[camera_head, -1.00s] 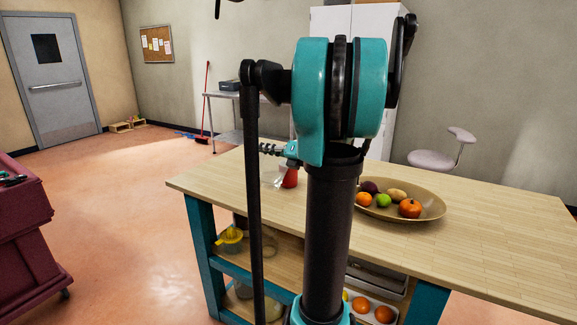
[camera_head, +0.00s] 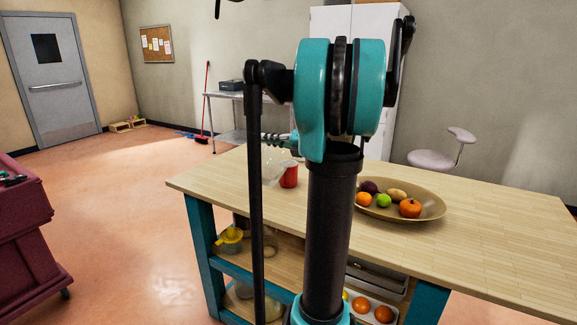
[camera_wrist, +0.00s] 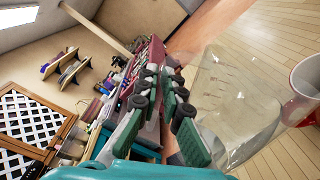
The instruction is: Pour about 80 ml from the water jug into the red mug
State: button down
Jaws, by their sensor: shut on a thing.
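The water jug (camera_wrist: 238,110) is clear and see-through; it fills the right half of the wrist view. My gripper (camera_wrist: 165,108) is shut on the jug at its side; the exact grip is hard to see. In the head view the jug (camera_head: 273,172) shows faintly, just left of the red mug (camera_head: 289,176), partly behind my arm. The mug stands upright on the wooden table (camera_head: 480,235). At the wrist view's right edge the mug (camera_wrist: 309,80) shows cut off, its pale inside visible, close beside the jug. The water level and any stream cannot be made out.
A tan fruit bowl (camera_head: 430,212) with several fruits stands on the table right of the mug. A yellow juicer (camera_head: 230,237) sits on the shelf below. The tabletop at the right is clear. A maroon cart (camera_head: 22,225) stands at the left.

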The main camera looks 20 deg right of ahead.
aim_at(264, 144)
jog(key=shift+w+d+r, duration=0.1)
jog(key=shift+d, duration=0.05)
jog(key=shift+w+d+r+m, duration=0.35)
jog(key=shift+d+r+m, duration=0.05)
jog(key=shift+m, duration=0.2)
jog(key=shift+w+d+r+m, duration=0.2)
jog(key=shift+r+m, duration=0.1)
dwell(0.8)
jog(key=shift+w+d+r, duration=0.15)
jog(key=shift+w+d, duration=0.15)
jog(key=shift+d, duration=0.05)
dwell(1.1)
jog(key=s+a+f+n, duration=0.2)
jog(key=a, duration=0.1)
jog(key=shift+s+a+f+n, duration=0.1)
jog(key=shift+s+n, duration=0.2)
jog(key=shift+s, duration=0.05)
jog(key=shift+s+a+n, duration=0.2)
jog(key=shift+n, duration=0.2)
jog(key=shift+s+a+f+n, duration=0.2)
jog(key=shift+f+n, duration=0.2)
jog(key=shift+f, duration=0.25)
dwell(0.7)
